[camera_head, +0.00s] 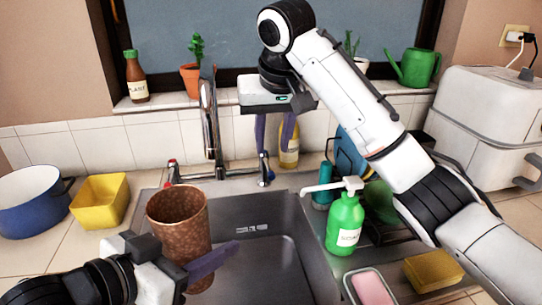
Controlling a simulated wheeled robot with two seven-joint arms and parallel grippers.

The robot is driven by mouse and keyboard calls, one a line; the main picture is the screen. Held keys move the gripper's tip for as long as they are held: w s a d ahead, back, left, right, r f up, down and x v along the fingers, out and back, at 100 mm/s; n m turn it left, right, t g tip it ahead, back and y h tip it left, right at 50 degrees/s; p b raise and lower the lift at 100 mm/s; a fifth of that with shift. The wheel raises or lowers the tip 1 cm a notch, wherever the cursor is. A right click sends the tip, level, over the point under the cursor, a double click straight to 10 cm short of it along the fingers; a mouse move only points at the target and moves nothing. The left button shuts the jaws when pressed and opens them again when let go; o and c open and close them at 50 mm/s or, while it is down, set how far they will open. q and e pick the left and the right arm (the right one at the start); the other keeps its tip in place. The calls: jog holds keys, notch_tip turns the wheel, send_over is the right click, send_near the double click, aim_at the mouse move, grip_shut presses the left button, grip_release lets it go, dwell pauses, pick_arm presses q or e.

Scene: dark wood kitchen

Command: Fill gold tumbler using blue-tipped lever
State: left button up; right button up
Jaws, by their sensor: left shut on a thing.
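The gold tumbler (180,218), a speckled copper-brown cup, is held roughly upright over the left part of the sink. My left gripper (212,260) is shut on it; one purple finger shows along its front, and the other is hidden. The tap (208,115) rises behind the sink, behind and slightly right of the tumbler. Its blue-tipped lever (265,170) is on the right side and its red-tipped lever (172,166) on the left. My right gripper (275,140) points down, open, its fingers apart above and close to the blue-tipped lever. Contact cannot be told. No water stream is visible.
A green soap bottle (345,225), pink soap dish (370,288) and yellow sponge (433,270) are at the right. A yellow bottle (290,150) stands behind my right gripper. A yellow container (100,200) and blue pot (35,202) stand left. The sink basin (275,265) looks empty.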

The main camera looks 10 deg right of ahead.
jog(key=v, duration=0.3)
jog(key=shift+r, duration=0.2)
dwell(0.3)
